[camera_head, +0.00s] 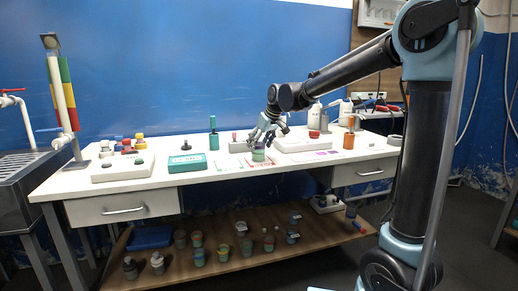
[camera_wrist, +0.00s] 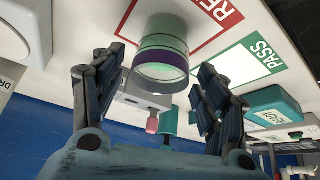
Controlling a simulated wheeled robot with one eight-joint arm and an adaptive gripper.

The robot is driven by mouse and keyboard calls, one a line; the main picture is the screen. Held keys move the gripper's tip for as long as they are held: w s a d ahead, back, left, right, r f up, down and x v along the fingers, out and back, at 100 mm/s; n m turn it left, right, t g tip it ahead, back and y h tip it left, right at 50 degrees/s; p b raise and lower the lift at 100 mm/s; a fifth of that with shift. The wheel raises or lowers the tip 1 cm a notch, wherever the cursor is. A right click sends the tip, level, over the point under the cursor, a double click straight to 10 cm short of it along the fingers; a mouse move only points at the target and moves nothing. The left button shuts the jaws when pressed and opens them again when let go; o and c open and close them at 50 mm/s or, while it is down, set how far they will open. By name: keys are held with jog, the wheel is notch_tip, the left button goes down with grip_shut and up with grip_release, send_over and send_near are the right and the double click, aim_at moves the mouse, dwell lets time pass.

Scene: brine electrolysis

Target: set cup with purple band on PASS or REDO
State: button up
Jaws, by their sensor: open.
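The cup with the purple band (camera_wrist: 162,58) is a pale green cup with a dark purple band near its rim. It appears upright on the red-outlined REDO card (camera_wrist: 228,14), whose lettering is partly cut off. In the head view the cup (camera_head: 258,156) stands on the white bench just below my gripper (camera_head: 261,143). In the wrist view my gripper (camera_wrist: 162,70) is open, one finger on each side of the cup, with visible gaps. The green-outlined PASS card (camera_wrist: 246,62) lies beside the REDO card, and its visible part is bare.
A teal READY device (camera_wrist: 275,108) stands beyond the PASS card. A white flat device (camera_head: 303,144) is right of the cup, with an orange bottle (camera_head: 349,140) farther right. A teal box (camera_head: 187,162) stands to the left. Several cups fill the lower shelf (camera_head: 170,270).

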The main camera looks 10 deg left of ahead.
jog(key=v, duration=1)
jog(key=s+d+f+m+h, duration=0.1)
jog(key=s+d+f, duration=0.1)
jog(key=d, duration=0.5)
jog(key=s+d+f+m, duration=0.1)
jog(key=s+d+f, duration=0.1)
jog(key=d, duration=0.5)
jog(key=s+d+f+m+h, duration=0.2)
jog(key=s+d+f+m, duration=0.2)
jog(key=s+d+f, duration=0.7)
jog(key=s+d+f+m+g+h, duration=0.1)
jog(key=s+d+f+m, duration=0.3)
jog(key=s+d+f, duration=0.7)
jog(key=s+d, duration=0.2)
jog(key=d, duration=0.3)
jog(key=shift+f+m+h, duration=0.3)
jog(key=shift+f+h, duration=0.05)
jog(key=shift+h, duration=0.05)
